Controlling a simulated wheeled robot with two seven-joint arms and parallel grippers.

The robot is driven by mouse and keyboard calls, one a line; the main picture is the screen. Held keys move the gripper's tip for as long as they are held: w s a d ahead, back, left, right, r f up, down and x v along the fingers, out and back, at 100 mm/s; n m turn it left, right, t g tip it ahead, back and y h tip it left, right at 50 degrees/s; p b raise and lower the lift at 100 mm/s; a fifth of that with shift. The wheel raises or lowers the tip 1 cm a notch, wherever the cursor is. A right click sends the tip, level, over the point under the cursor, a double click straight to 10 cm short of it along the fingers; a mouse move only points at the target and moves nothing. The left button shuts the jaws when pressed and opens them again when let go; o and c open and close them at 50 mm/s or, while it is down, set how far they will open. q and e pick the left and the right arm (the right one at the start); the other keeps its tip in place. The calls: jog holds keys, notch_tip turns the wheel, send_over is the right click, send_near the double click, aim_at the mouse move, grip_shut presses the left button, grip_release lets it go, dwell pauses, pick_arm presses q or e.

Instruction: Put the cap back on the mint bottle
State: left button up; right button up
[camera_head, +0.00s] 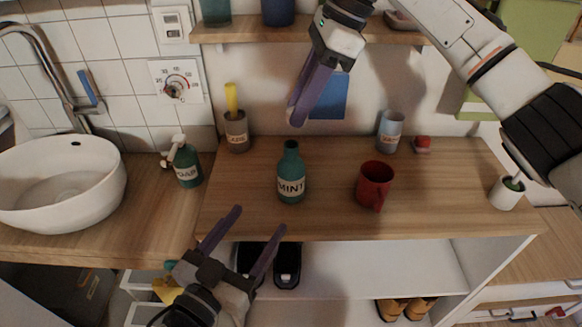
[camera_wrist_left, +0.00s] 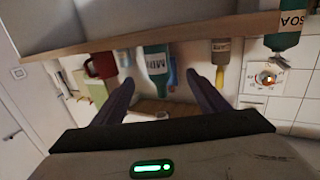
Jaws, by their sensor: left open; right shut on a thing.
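The teal mint bottle (camera_head: 291,180) stands upright on the wooden counter, its neck bare, with no cap on it. It also shows upside down in the left wrist view (camera_wrist_left: 157,66), between the finger directions. My left gripper (camera_head: 260,220) is open and empty, below and in front of the counter's front edge, apart from the bottle. My right gripper (camera_head: 297,116) is shut above the bottle's neck, fingers pointing down. What it holds is hidden by the fingers; no loose cap shows elsewhere, so I take it for the cap.
A red mug (camera_head: 371,188) stands right of the bottle. A soap bottle (camera_head: 187,166) and the basin (camera_head: 62,184) are to the left. A labelled cup (camera_head: 236,136) and a grey-blue cup (camera_head: 390,132) stand at the back. A shelf (camera_head: 240,36) hangs above the counter.

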aim_at(285, 183)
jog(key=shift+w+a+m, duration=0.3)
jog(key=shift+w+a, duration=0.05)
jog(key=shift+w, duration=0.1)
jog(key=shift+w+a+r, duration=0.1)
jog(key=shift+w+r, duration=0.05)
pick_arm(q)
jog(key=shift+w+d+r, duration=0.35)
jog(key=shift+d+r, duration=0.05)
jog(key=shift+r, duration=0.15)
pick_arm(e)
jog(key=shift+r, duration=0.1)
pick_arm(q)
jog(key=x, duration=1.2)
jog(key=shift+r, duration=0.15)
